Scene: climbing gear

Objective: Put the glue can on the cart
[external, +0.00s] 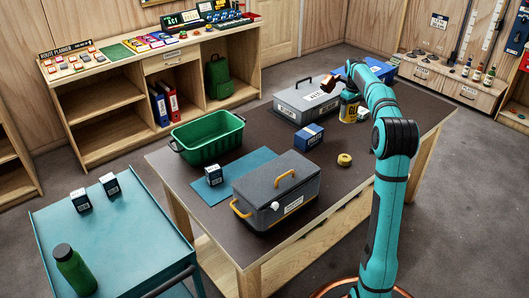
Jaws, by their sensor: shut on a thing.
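The glue can seems to be the yellow can with a dark label (349,108), at the far right part of the dark table (330,190). My gripper (350,94) is at the can's top, below the wrist, and is shut on it. The arm partly hides the fingers. I cannot tell whether the can touches the table. The teal cart (130,232) stands at the lower left, apart from the table. Two small dark-and-white boxes (80,200) (110,185) and a green bottle (76,270) stand on it.
On the table are a green crate (208,140), a dark cooler box (275,192), a grey case (305,103), a blue box (308,137), a small box (213,175) on a blue mat (236,180) and a yellow roll (344,160). The cart's middle is clear.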

